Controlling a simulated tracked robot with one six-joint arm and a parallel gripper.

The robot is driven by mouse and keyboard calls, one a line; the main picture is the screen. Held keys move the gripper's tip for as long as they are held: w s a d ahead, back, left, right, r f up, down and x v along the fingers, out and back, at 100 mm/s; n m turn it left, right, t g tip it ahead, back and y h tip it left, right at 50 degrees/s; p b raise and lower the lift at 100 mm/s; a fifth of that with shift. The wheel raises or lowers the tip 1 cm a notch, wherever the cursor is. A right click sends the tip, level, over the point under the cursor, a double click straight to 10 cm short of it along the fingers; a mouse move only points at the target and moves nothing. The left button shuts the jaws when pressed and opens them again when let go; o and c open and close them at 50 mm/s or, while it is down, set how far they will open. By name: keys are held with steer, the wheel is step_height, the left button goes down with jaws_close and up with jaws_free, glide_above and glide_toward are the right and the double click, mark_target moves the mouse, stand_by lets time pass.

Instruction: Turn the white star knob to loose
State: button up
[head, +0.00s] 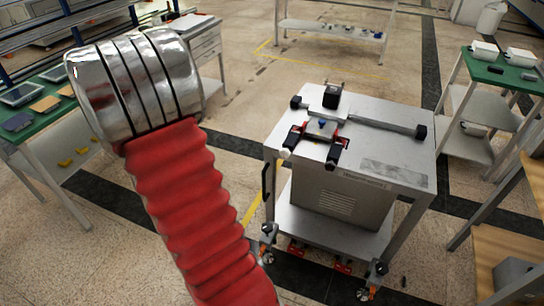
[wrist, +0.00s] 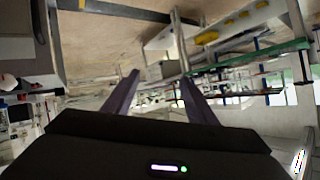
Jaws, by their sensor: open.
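A small white knob (head: 285,153) shows in the head view at the front left corner of the fixture on a grey wheeled cart (head: 385,150). It is too small there to make out its star shape or which way it is turned. The fixture (head: 318,133) has black blocks, red parts and a small blue piece. My gripper (wrist: 158,76) shows in the wrist view with its two dark fingers apart and nothing held between them. The gripper is not visible in the head view, and I cannot pick out the knob in the wrist view.
My red-sleeved arm covers the left middle of the head view. A green-topped table (head: 38,112) with trays stands at the left. Another green-topped shelf unit (head: 497,72) and a wooden-shelved rack (head: 510,250) stand at the right. Open floor lies behind the cart.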

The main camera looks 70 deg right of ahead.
steer(key=s+d+f+m+g+h, duration=0.2)
steer(key=s+d+f, duration=0.15)
steer(key=s, duration=0.25)
steer(key=s+d+f+m+g+h, duration=0.1)
steer(key=s+d+f+g+h, duration=0.1)
steer(key=s+d, duration=0.35)
steer(key=m+g+h, duration=0.2)
steer(key=g+h, duration=0.2)
steer(key=g, duration=0.1)
glide_toward(284, 154)
steer(key=a, duration=0.5)
steer(key=shift+w+a+r, duration=0.1)
steer(key=shift+w+a, duration=0.05)
steer(key=shift+a, duration=0.1)
steer(key=d, duration=0.9)
steer(key=s+d, duration=0.1)
steer(key=d, duration=0.3)
steer(key=shift+s+d, duration=0.1)
steer(key=shift+d, duration=0.3)
steer(key=shift+c, duration=0.6)
